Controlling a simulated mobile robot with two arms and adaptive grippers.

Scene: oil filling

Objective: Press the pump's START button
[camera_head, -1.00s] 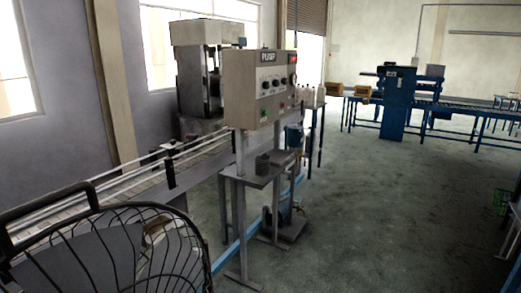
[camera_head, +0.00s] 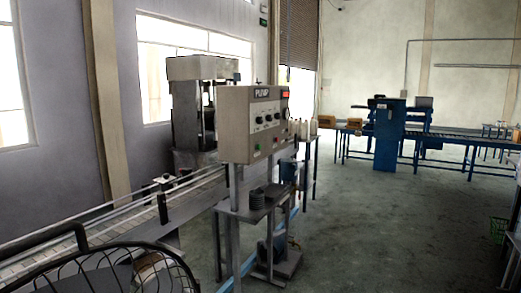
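The pump control box (camera_head: 252,122) is a beige panel labelled PUMP, mounted on a grey metal stand left of the picture's middle. Its front faces right, with several dark knobs and a small red display at the upper right. Neither of my grippers shows in the head view, and nothing touches the panel.
A conveyor (camera_head: 130,212) runs along the left beside a grey machine (camera_head: 196,110). A black wire basket (camera_head: 100,268) fills the lower left corner. Dark round parts lie on the stand's shelf (camera_head: 248,212). A blue machine (camera_head: 389,135) stands far back. The floor (camera_head: 400,225) at right is open.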

